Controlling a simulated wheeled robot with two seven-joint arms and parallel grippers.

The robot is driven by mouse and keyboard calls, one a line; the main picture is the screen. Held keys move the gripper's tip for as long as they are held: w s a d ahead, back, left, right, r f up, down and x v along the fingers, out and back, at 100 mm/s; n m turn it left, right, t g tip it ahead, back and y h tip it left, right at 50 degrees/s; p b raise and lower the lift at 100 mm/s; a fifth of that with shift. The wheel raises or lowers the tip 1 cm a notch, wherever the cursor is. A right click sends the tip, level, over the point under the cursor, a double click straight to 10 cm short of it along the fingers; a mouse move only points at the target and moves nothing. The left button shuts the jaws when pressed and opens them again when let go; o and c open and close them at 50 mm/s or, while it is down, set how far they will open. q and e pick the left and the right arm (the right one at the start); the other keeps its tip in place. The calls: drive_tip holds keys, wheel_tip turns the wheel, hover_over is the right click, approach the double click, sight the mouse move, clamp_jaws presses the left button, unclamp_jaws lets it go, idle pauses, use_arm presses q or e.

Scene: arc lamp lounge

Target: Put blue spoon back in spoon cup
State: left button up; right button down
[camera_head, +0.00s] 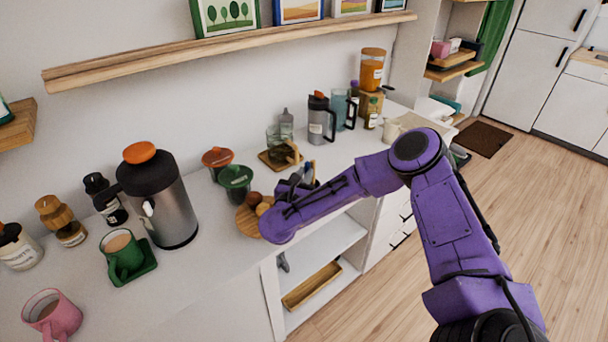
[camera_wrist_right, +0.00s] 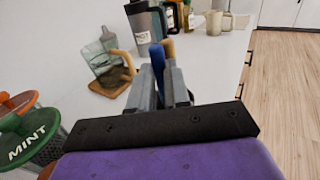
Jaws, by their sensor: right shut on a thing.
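My right gripper (camera_head: 304,174) is over the counter, mostly hidden by my purple arm in the head view. In the right wrist view the gripper (camera_wrist_right: 165,84) is shut on the blue spoon (camera_wrist_right: 157,60), which stands up between the fingers. The spoon's lower part is hidden by the gripper. I cannot clearly make out the spoon cup. A tan piece (camera_wrist_right: 169,47) shows just beyond the fingers, and I cannot tell what it belongs to. My left gripper is not in view.
A glass cup on a wooden coaster (camera_wrist_right: 112,88) stands left of the gripper. The grey jug (camera_wrist_right: 148,26) is beyond it. A large flask (camera_head: 160,195) stands farther left.

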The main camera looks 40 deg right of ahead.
drive_tip(key=shift+f, duration=0.1)
drive_tip(key=c, duration=1.1)
unclamp_jaws()
drive_tip(key=shift+r, duration=0.35)
drive_tip(key=b+v, duration=0.4)
drive_tip(key=v, duration=0.8)
drive_tip(key=shift+f, duration=0.2)
